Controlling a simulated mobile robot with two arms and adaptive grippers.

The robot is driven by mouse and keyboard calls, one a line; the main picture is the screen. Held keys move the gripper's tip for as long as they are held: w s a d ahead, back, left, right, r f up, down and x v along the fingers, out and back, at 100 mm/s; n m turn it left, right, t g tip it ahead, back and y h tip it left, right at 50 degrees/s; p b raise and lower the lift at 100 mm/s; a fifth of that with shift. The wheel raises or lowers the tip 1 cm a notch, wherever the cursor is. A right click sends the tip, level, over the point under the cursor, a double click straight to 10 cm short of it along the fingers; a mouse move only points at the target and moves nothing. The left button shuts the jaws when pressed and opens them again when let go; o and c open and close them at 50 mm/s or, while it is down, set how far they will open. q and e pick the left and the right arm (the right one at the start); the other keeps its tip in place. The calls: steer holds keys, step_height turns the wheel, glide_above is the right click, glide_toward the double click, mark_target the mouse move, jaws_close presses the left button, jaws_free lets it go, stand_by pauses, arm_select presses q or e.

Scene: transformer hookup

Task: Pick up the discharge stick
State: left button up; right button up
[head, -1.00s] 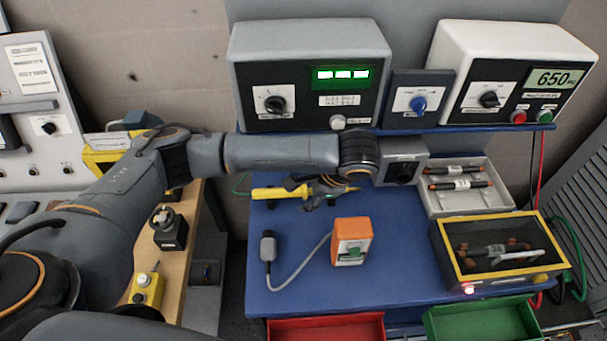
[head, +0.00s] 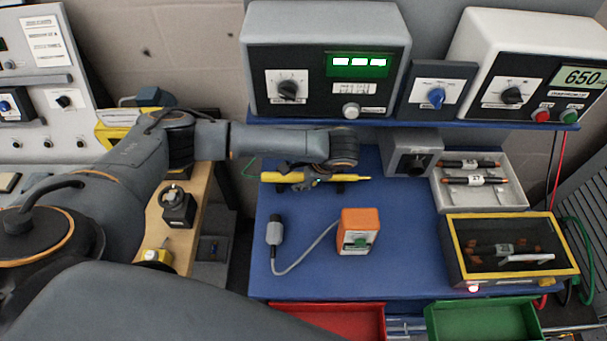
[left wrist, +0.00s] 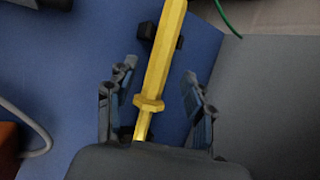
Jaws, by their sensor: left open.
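The discharge stick is a yellow rod (head: 291,177) with a collar, lying level at the back left of the blue bench top. In the left wrist view the stick (left wrist: 165,55) runs up between my fingers, with its collar near the palm. My left gripper (head: 318,179) is over the right part of the stick. In the left wrist view the gripper (left wrist: 158,82) is open, one finger on each side of the stick, with visible gaps. The dark wrist hides the stick's near end there. My right gripper is not seen.
A dark block (left wrist: 147,38) sits by the stick. An orange box (head: 358,231) with a cabled grey plug stands in front. A grey switch box (head: 411,152), a tray of dark rods (head: 482,205) and a yellow-rimmed case (head: 462,265) are to the right. Instruments stand on the shelf above.

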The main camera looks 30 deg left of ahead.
mark_target(294, 176)
arm_select(q)
steer(key=shift+x, duration=1.2)
steer(key=shift+a+f, duration=0.25)
steer(key=shift+a, duration=0.05)
steer(key=shift+f, duration=0.1)
jaws_close()
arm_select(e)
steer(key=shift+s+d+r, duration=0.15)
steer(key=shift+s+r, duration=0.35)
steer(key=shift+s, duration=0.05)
